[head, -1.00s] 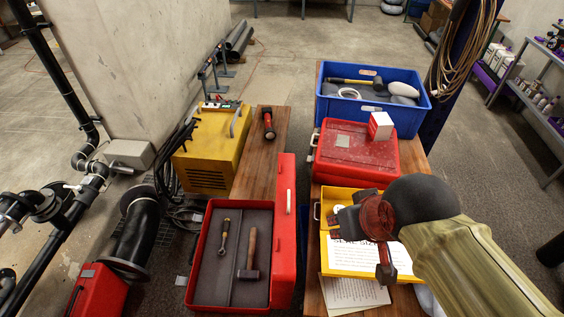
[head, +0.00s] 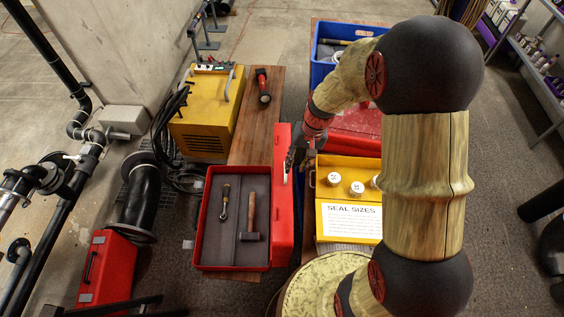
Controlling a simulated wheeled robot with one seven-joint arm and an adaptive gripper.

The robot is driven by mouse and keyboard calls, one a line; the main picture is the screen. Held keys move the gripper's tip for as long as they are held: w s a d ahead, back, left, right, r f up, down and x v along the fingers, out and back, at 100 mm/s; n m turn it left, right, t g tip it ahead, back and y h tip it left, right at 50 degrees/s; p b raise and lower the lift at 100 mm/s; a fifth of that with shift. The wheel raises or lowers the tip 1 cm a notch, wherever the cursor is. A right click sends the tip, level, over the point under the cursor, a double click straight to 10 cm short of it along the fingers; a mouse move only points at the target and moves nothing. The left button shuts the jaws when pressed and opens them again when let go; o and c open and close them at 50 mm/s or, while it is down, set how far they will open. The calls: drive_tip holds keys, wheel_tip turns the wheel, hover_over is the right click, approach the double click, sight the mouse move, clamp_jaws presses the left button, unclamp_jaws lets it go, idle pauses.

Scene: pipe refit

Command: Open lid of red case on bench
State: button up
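A closed red case (head: 352,146) lies on the right bench, behind the yellow case. My arm covers much of it, including the part where a white box sat on its lid earlier. My gripper (head: 297,160) points down at the left end of this case, above the gap between the benches. It is small and dark here, so contact and finger spacing cannot be told. A second red case (head: 226,268) stands open on the left bench, its lid raised on the right side. It holds a wrench (head: 224,203) and a hammer (head: 250,217).
A yellow case (head: 349,245) with a seal-size card and white round pieces stands in front of the closed case. A blue crate (head: 322,70) is behind it. A yellow machine (head: 205,125) and a flashlight (head: 262,85) are at left. Another red case (head: 108,268) stands on the floor.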

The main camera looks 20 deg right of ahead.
drive_tip(key=shift+t, duration=0.4)
drive_tip(key=w+f, duration=0.1)
drive_tip(key=f, duration=0.1)
drive_tip(key=w+a+f, duration=0.1)
drive_tip(key=f, duration=0.1)
drive_tip(key=w+a+f+b, duration=0.1)
drive_tip(key=f, duration=0.1)
drive_tip(key=shift+f, duration=0.25)
drive_tip(key=shift+c, duration=0.8)
clamp_jaws()
